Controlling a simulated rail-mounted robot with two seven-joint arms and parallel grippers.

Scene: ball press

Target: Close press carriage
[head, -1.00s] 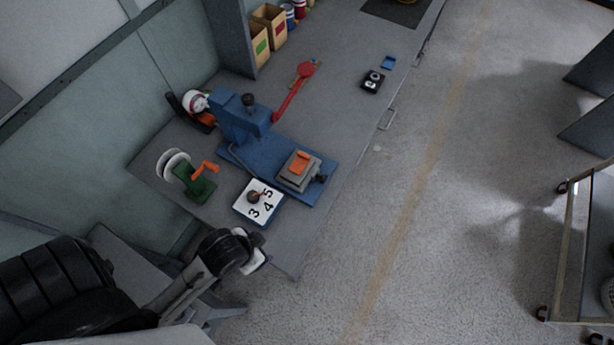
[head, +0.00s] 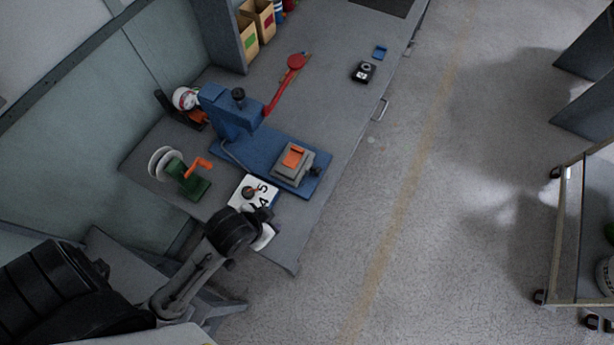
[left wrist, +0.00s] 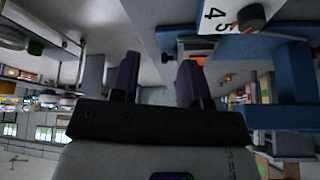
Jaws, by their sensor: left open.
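The blue press (head: 232,115) stands on the grey bench with its red lever (head: 285,88) sticking out to the upper right. Its grey carriage (head: 292,175), with an orange block (head: 294,156) on top and a dark knob (head: 316,171) at its outer end, sits on the blue base plate, out from under the press head. My left gripper (head: 268,238) is at the bench's near end, beside the numbered white panel (head: 247,188) and apart from the carriage. In the left wrist view the gripper's two fingers (left wrist: 157,80) are spread with nothing between them. My right gripper is not in view.
A green stand with white discs and an orange handle (head: 198,164) is left of the panel. The panel also shows in the left wrist view (left wrist: 222,18). A black device (head: 363,72) and cardboard bins (head: 258,20) lie further back.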

